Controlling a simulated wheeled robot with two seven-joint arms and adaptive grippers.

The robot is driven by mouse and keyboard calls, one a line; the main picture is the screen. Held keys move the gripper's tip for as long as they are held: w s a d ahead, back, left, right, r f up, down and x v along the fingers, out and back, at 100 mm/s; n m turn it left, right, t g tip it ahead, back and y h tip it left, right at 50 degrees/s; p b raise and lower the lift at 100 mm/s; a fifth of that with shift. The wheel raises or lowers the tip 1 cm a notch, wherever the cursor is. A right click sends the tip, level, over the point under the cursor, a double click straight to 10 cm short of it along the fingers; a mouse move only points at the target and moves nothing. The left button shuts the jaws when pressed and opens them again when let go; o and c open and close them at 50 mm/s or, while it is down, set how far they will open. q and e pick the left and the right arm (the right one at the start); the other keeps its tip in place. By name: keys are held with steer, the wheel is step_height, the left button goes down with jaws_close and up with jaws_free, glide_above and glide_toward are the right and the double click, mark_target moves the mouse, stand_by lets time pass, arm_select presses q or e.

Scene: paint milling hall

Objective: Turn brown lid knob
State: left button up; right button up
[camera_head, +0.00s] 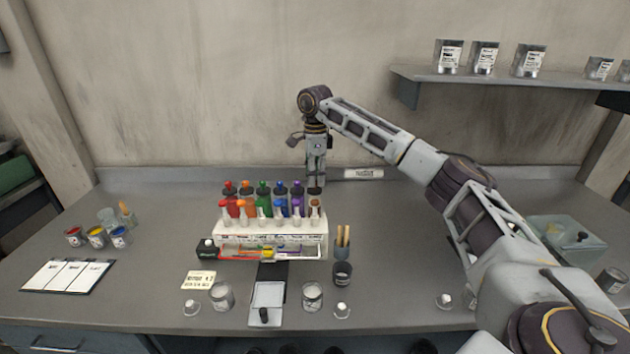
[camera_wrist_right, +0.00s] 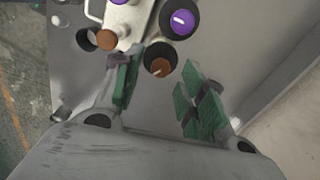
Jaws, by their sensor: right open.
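The brown lid knob (camera_wrist_right: 158,67), a brown disc with a pale mark in a dark ring, shows in the right wrist view just beyond and between my fingertips. In the head view it is hidden behind my gripper, at the right end of the back row of jars. My right gripper (camera_head: 316,178) points down there; in the wrist view its green-padded fingers (camera_wrist_right: 160,92) are spread with nothing between the pads. Whether they touch the lid I cannot tell. A brown-capped bottle (camera_head: 315,208) stands in the front row; its cap (camera_wrist_right: 106,39) shows left of the lid. My left gripper is out of view.
The white rack (camera_head: 270,233) holds several coloured bottles. A cup with brushes (camera_head: 343,272) and glass jars (camera_head: 312,295) stand in front.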

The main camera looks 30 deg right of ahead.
steer(key=shift+f, duration=1.1)
jaws_close()
